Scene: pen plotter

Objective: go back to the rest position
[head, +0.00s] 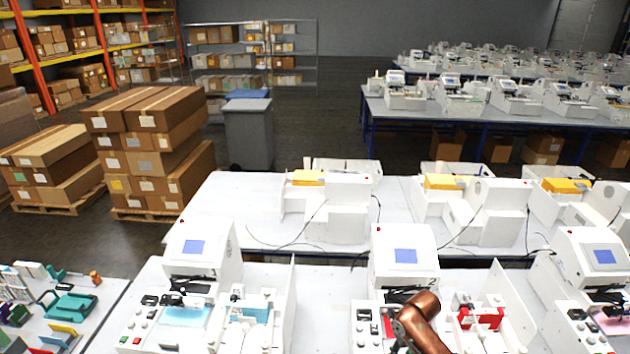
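A copper-coloured link of my arm (422,322) comes up from the bottom edge, right of centre. It is in front of the middle plotter (402,256) and hides part of its front. I see no gripper fingers at the end of this link. My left arm and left gripper are not in view. The left plotter (207,250) stands with nothing of mine over it. It has a blue screen, dark parts below the screen and a light blue sheet (187,316).
A third plotter (590,262) stands at the right. Behind is a white table (225,212) with more machines and loose cables. A side table (92,310) with small coloured parts is at the lower left. Stacked cartons (150,150) and a grey bin (248,130) stand on the floor beyond.

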